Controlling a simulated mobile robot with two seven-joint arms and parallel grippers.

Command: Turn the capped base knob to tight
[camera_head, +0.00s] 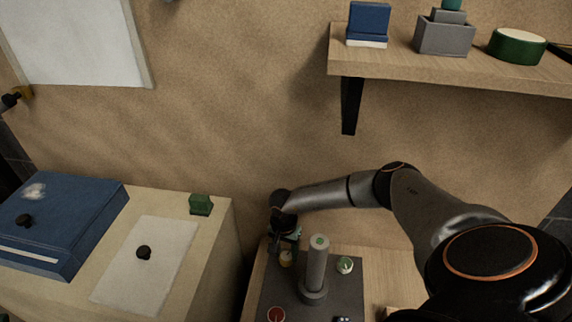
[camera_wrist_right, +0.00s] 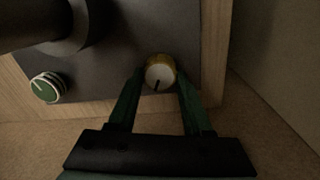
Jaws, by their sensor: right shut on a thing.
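A dark base plate (camera_head: 330,275) lies on a wooden surface and carries an upright grey post (camera_head: 317,265) with a green mark on its top. A yellow-sided knob (camera_head: 286,259) with a pale cap sits on the plate left of the post. In the right wrist view the knob's cap (camera_wrist_right: 160,76) has a black pointer line toward the gripper's palm. My right gripper (camera_wrist_right: 162,88) is shut on this knob, a green finger on each side. In the head view the gripper (camera_head: 287,246) partly hides the knob. My left gripper is not in view.
A green-and-white knob (camera_head: 344,265) is right of the post; it also shows in the wrist view (camera_wrist_right: 47,88). A red disc (camera_head: 276,314) is near the front. A blue box (camera_head: 62,222) and pale sheet (camera_head: 145,265) lie left. A shelf (camera_head: 450,70) overhangs.

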